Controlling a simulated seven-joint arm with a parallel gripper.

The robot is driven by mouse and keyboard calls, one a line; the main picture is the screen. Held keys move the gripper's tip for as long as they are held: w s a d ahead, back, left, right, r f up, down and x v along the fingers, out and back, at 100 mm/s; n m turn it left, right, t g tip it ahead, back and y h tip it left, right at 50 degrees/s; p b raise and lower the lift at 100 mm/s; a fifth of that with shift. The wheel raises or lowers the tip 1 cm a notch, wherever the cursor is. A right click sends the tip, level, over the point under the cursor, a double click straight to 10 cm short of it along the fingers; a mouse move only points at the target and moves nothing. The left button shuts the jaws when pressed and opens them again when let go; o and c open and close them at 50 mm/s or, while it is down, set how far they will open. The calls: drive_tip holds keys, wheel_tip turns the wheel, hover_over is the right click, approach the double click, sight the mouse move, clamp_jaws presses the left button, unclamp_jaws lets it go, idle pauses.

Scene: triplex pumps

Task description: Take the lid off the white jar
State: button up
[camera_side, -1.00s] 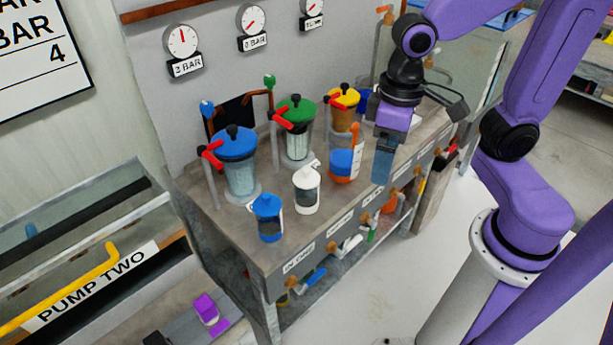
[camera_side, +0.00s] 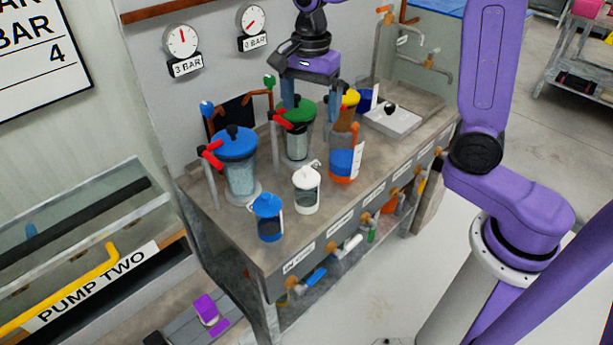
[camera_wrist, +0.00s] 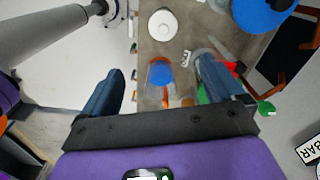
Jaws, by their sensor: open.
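The white jar (camera_side: 306,193) stands upright on the bench top with its white lid (camera_side: 306,175) on it. It is between the small blue-lidded jar (camera_side: 268,220) and the orange-and-blue jar (camera_side: 345,162). In the wrist view the white lid (camera_wrist: 162,23) shows from above as a round disc near the top. My gripper (camera_side: 312,112) is open and empty, pointing down above the bench, behind and higher than the white jar. In the wrist view the orange-and-blue jar (camera_wrist: 160,74) appears between the fingers (camera_wrist: 160,82), below them.
Large containers with a blue lid (camera_side: 233,143), a green lid (camera_side: 296,111) and a yellow lid (camera_side: 350,97) stand behind the jars, with red handles and pipes. A white tray with a black knob (camera_side: 393,118) lies at the right.

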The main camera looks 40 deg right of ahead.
hover_over(307, 168)
drive_tip(key=shift+m, duration=0.3)
drive_tip(key=f, duration=1.2)
drive_tip(key=shift+s+d, duration=0.1)
drive_tip(key=shift+d, duration=0.15)
drive_tip(key=shift+a+f, duration=0.2)
drive_tip(key=shift+f, duration=1.15)
drive_tip(key=shift+a+f, duration=0.15)
drive_tip(key=shift+f, duration=1.2)
drive_tip(key=c, duration=1.1)
drive_tip(key=shift+c, duration=0.2)
